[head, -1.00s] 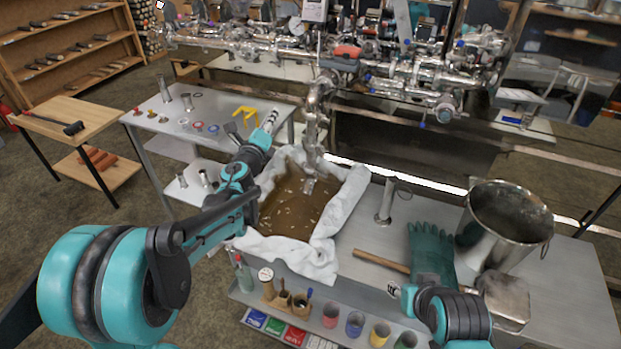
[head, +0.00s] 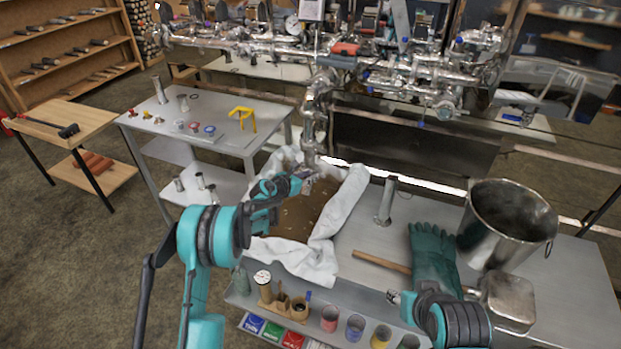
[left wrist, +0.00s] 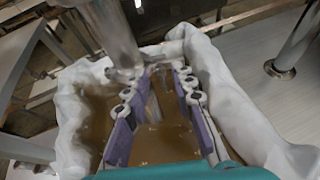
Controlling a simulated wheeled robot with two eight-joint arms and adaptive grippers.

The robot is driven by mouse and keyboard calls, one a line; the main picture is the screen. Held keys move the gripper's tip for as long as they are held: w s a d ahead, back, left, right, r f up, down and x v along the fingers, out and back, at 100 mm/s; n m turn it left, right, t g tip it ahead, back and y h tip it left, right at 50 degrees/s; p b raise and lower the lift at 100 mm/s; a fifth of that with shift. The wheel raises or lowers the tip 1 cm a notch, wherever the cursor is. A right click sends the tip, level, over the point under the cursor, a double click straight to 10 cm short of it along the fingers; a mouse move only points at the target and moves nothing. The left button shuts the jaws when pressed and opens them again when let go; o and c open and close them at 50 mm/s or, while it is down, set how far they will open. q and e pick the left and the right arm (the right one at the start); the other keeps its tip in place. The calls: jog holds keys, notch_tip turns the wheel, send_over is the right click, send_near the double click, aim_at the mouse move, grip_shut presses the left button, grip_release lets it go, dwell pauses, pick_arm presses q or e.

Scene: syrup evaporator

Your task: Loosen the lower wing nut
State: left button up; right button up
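I cannot make out a wing nut in either view. The vertical metal pipe (head: 315,115) hangs down from the evaporator pipework over a cloth-lined basin (head: 337,215) of brown liquid. My left gripper (head: 303,178) is over the basin, just below and left of the pipe's lower end. In the left wrist view its two purple-padded fingers (left wrist: 155,105) are spread, with brown liquid seen between them. The pipe's end (left wrist: 118,50) is beyond the left finger there, and the gripper holds nothing that I can see. My right gripper (head: 393,297) is small at the bench's front edge; its fingers are unclear.
A steel bucket (head: 507,225), a green glove (head: 432,258) and a wooden-handled tool (head: 380,262) lie right of the basin. A short metal post (head: 386,200) stands beside it. A side table (head: 205,130) is at the left. A rack of cups (head: 329,318) lines the front.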

pick_arm(q)
jog(key=shift+w+d+f, duration=0.15)
jog(key=shift+w+d, duration=0.15)
jog(key=shift+w, duration=0.2)
jog(key=shift+c, duration=0.3)
grip_shut()
jog(key=shift+w+a+f+n+g+h+b, duration=0.1)
jog(key=shift+a+n+g+h+b, duration=0.1)
jog(key=shift+n+h+b, duration=0.4)
jog(key=shift+w+a+f+n+g+h+b, duration=0.15)
jog(key=shift+n+h, duration=0.25)
jog(key=shift+n, duration=0.55)
jog(key=shift+w+a+n+g+h+b, duration=0.1)
jog(key=shift+a+n+g+h+b, duration=0.2)
jog(key=shift+n+h, duration=0.35)
